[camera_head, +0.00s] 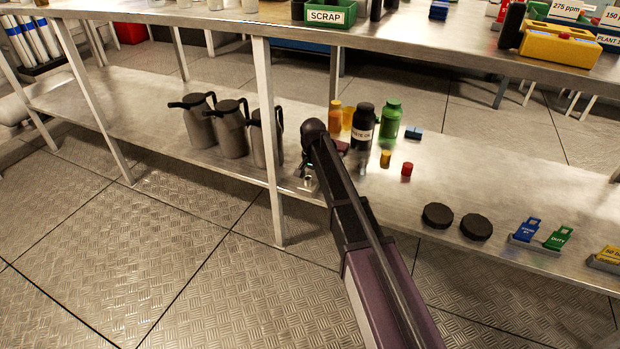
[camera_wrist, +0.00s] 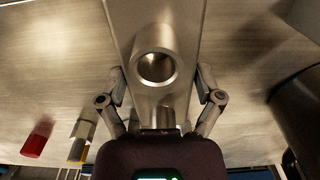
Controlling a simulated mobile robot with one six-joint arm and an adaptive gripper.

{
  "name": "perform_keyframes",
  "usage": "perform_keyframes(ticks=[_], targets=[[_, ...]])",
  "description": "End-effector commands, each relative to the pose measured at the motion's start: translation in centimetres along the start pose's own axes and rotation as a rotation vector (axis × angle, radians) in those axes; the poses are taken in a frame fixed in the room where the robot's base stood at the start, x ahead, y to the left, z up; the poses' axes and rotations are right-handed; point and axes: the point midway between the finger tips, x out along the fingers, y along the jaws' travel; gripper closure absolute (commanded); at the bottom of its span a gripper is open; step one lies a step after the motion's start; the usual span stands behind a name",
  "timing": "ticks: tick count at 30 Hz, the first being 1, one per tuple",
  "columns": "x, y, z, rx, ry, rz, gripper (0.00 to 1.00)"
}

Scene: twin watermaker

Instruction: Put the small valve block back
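The small valve block (camera_wrist: 155,67) looks like a bare metal body with a round open port facing the camera. In the wrist view it lies between the two fingers of my gripper (camera_wrist: 160,85), one on each side. The fingers stand apart, close to its sides; I cannot tell whether they touch it. In the head view my gripper (camera_head: 308,170) is low over the lower shelf, right of a bench leg. A small shiny metal part shows under it, and my arm hides much of this spot.
Metal jugs (camera_head: 230,130) stand left of my gripper on the lower shelf (camera_head: 340,200). Behind and right are a black bottle (camera_head: 363,128), a green bottle (camera_head: 390,120), a yellow piece (camera_head: 385,159) and a red piece (camera_head: 406,169). Black discs (camera_head: 437,215) lie farther right. The upper bench top overhangs.

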Motion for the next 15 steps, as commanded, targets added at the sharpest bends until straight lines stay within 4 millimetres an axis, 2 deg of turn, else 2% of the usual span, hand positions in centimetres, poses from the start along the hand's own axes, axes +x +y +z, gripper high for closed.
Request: perform_keyframes(ticks=[15], targets=[[-0.13, 0.05, -0.03, 0.001, 0.000, 0.000, 0.00]])
